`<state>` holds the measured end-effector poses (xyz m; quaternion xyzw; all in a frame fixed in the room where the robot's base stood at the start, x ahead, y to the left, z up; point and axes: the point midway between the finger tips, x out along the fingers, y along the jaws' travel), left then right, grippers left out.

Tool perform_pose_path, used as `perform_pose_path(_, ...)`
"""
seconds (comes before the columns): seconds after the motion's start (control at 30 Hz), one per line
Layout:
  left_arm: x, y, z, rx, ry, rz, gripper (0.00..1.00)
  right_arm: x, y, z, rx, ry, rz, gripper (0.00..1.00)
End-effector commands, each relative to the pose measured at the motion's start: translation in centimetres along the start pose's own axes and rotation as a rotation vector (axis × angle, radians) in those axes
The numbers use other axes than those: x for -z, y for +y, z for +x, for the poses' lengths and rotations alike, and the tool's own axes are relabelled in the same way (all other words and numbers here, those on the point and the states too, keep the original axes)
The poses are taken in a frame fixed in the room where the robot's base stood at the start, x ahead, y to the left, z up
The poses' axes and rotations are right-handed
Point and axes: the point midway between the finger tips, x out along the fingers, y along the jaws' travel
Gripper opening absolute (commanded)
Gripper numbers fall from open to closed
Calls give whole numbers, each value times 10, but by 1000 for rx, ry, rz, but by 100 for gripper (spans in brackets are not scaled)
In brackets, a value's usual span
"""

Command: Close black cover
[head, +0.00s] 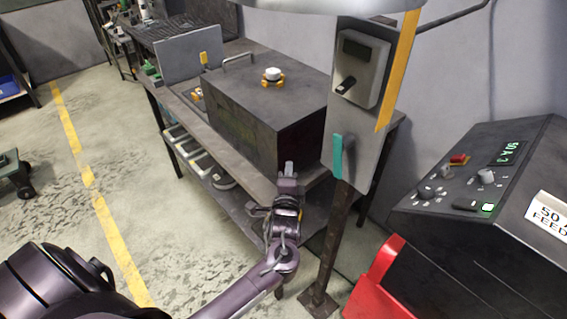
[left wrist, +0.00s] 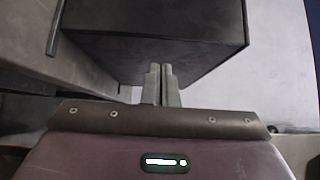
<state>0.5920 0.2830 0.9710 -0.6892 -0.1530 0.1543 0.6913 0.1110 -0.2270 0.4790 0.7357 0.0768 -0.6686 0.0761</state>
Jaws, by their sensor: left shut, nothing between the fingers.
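The black cover (head: 262,105) is a large dark box-like body on the workbench (head: 235,172). A white and orange knob (head: 272,76) sits on its flat top, and a thin grey handle (head: 239,57) shows at its back left. Its dark face and lower edge fill the upper part of the left wrist view (left wrist: 150,35). My left gripper (head: 289,168) is shut and empty by the cover's front right lower corner. In the left wrist view its fingertips (left wrist: 160,72) overlap the cover's lower edge; I cannot tell whether they touch. My right gripper is out of view.
A grey post with a control box (head: 361,66) and a teal strip (head: 338,157) stands just right of the cover. A dark machine with knobs (head: 480,190) is at the right. An upright grey panel (head: 184,56) stands left on the bench. The floor at left is mostly clear.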

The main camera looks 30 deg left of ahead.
Motion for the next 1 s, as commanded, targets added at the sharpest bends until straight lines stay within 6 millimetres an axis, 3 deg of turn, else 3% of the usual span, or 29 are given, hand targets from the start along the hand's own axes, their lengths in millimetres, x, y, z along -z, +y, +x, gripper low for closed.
perform_pose_path(0.2, -14, -2, 14, 2, 1, 0, 0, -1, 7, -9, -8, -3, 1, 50)
perform_pose_path(0.77, -20, 0, 20, 2, 1, 0, 0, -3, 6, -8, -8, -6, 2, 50)
perform_pose_path(1.0, -46, -1, 46, 5, -2, 2, 0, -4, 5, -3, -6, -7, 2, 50)
